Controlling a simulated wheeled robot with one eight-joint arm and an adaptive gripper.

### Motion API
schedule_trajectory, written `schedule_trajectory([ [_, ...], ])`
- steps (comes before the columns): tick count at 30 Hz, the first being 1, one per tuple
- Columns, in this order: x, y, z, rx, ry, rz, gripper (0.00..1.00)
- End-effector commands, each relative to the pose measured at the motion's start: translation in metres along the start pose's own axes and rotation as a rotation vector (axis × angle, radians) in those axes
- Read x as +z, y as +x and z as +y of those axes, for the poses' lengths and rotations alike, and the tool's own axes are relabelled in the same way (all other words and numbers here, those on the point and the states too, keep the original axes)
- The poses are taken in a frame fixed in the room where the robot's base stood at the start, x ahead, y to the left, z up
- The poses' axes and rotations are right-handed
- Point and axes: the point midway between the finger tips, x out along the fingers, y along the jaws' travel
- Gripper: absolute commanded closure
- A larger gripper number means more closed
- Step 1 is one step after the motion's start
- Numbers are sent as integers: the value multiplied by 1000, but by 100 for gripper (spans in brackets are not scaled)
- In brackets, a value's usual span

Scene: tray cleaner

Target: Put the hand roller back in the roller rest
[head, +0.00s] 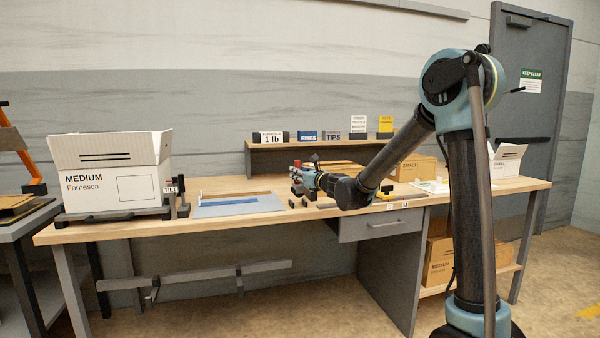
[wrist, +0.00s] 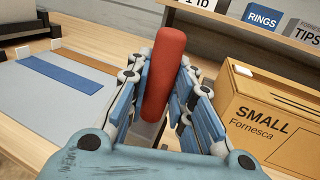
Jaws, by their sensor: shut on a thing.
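My gripper (head: 304,178) is low over the middle of the workbench. It also shows in the wrist view (wrist: 163,95). Its fingers are shut on the hand roller, whose red cylindrical part (wrist: 163,70) stands up between them, tilted slightly. In the head view only a small bit of red shows at the gripper's tip. Small dark pieces lie on the bench under the gripper; I cannot tell whether one of them is the roller rest.
A grey mat (head: 215,211) with blue and brown strips lies left of my gripper. A small cardboard box (wrist: 275,115) stands to the right in the wrist view. A labelled shelf (head: 262,146) runs behind. A white MEDIUM box (head: 112,185) stands at the bench's left end.

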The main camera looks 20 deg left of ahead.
Motion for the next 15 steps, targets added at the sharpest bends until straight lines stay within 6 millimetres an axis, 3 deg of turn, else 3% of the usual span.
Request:
schedule_trajectory([
  [15,-37,-2,-5,-5,0,0,100],
])
